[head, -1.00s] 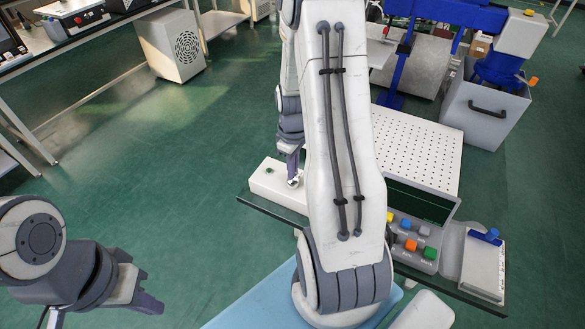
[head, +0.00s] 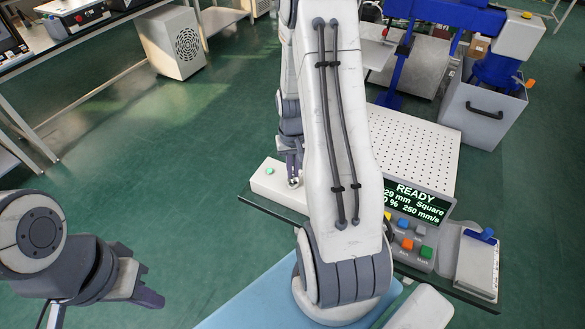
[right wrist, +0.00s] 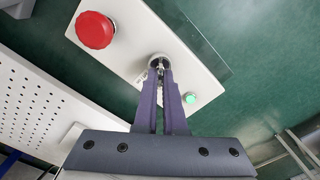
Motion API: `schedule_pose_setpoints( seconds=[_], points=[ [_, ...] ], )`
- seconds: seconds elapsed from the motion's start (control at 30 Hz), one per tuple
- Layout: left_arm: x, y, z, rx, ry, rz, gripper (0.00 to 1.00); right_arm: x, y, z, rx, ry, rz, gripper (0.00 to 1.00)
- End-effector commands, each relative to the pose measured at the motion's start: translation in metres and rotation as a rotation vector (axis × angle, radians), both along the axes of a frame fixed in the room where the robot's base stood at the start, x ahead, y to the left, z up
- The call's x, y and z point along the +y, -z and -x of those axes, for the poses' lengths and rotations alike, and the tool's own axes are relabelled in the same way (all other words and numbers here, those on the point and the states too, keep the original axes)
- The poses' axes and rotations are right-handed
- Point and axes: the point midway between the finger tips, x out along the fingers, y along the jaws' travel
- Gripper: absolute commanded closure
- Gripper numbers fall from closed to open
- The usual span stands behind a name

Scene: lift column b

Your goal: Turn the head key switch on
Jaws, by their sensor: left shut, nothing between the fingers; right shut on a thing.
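The key switch (right wrist: 158,61) is a round metal lock on a white control box (right wrist: 122,40). My right gripper (right wrist: 160,76) is shut on its key, with the fingers pointing at the lock. In the head view my right gripper (head: 291,172) is at the switch on the white box (head: 268,184), partly hidden by my own arm. A small indicator (right wrist: 190,98) beside the switch glows green, and it also shows in the head view (head: 269,171). My left gripper (head: 148,285) is shut and empty at the lower left, far from the box.
A red mushroom button (right wrist: 95,30) sits on the same box. A display (head: 419,203) reads READY, above coloured buttons (head: 407,244). A white perforated plate (head: 415,145) lies behind. A notepad (head: 478,265) with a blue object lies at the right.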

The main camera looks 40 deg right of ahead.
Motion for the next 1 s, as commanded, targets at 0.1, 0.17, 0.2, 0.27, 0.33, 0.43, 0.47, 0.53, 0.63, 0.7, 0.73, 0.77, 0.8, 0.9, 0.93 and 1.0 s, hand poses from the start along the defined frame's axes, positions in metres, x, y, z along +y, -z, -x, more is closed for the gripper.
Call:
schedule_pose_setpoints(
  seconds=[0.1, 0.17, 0.2, 0.27, 0.33, 0.43, 0.47, 0.53, 0.63, 0.7, 0.73, 0.77, 0.8, 0.9, 0.93, 1.0],
  points=[
    [0.0, -0.0024, 0.0, 0.0, 0.0, 0.0, 1.0, -0.0007, -0.0015, -0.0006, -0.002, 0.061, 0.001, 1.0],
    [0.0, -0.0028, 0.0, 0.0, 0.0, 0.0, 1.0, -0.0007, -0.0014, -0.0006, -0.002, 0.086, 0.001, 1.0],
    [0.0, -0.0031, 0.0, 0.0, 0.0, 0.0, 1.0, -0.0008, -0.0014, -0.0007, -0.002, 0.1, 0.001, 1.0],
    [0.0, -0.0034, 0.0, 0.0, 0.0, 0.0, 1.0, -0.0008, -0.0013, -0.0007, -0.003, 0.117, 0.002, 1.0],
    [0.0, -0.0036, 0.0, 0.0, 0.0, 0.0, 1.0, -0.0009, -0.0013, -0.0006, -0.003, 0.133, 0.002, 1.0],
    [0.0, -0.0038, 0.0, 0.0, 0.0, 0.0, 1.0, -0.001, -0.0012, -0.0007, -0.003, 0.146, 0.002, 1.0],
    [0.0, -0.0038, 0.0, 0.0, 0.0, 0.0, 1.0, -0.001, -0.0011, -0.0007, -0.003, 0.148, 0.002, 1.0],
    [0.0, -0.0039, 0.0, 0.0, 0.0, 0.0, 1.0, -0.0011, -0.0011, -0.0007, -0.003, 0.153, 0.002, 1.0],
    [0.0, -0.0039, 0.0, 0.0, 0.0, 0.0, 1.0, -0.0011, -0.0011, -0.0007, -0.003, 0.155, 0.002, 1.0],
    [0.0, -0.0038, 0.0, 0.0, 0.0, 0.0, 1.0, -0.0013, -0.0011, -0.0008, -0.003, 0.155, 0.002, 1.0],
    [0.0, -0.0038, 0.0, 0.0, 0.0, 0.0, 1.0, -0.0013, -0.0011, -0.0008, -0.003, 0.155, 0.002, 1.0],
    [0.0, -0.0038, 0.0, 0.0, 0.0, 0.0, 1.0, -0.0013, -0.0011, -0.0008, -0.003, 0.155, 0.002, 1.0],
    [0.0, -0.0038, 0.0, 0.0, 0.0, 0.0, 1.0, -0.0013, -0.0011, -0.0009, -0.003, 0.155, 0.002, 1.0],
    [0.0, -0.0038, 0.0, 0.0, 0.0, 0.0, 1.0, -0.0013, -0.0011, -0.0009, -0.003, 0.155, 0.002, 0.77],
    [0.0, -0.0038, 0.0, 0.0, 0.0, 0.0, 1.0, -0.0013, -0.0011, -0.0008, -0.003, 0.155, 0.002, 0.66],
    [0.0, -0.0038, 0.0, 0.0, 0.0, 0.0, 1.0, -0.001, -0.0009, -0.0007, -0.003, 0.154, 0.002, 0.62]
  ],
)
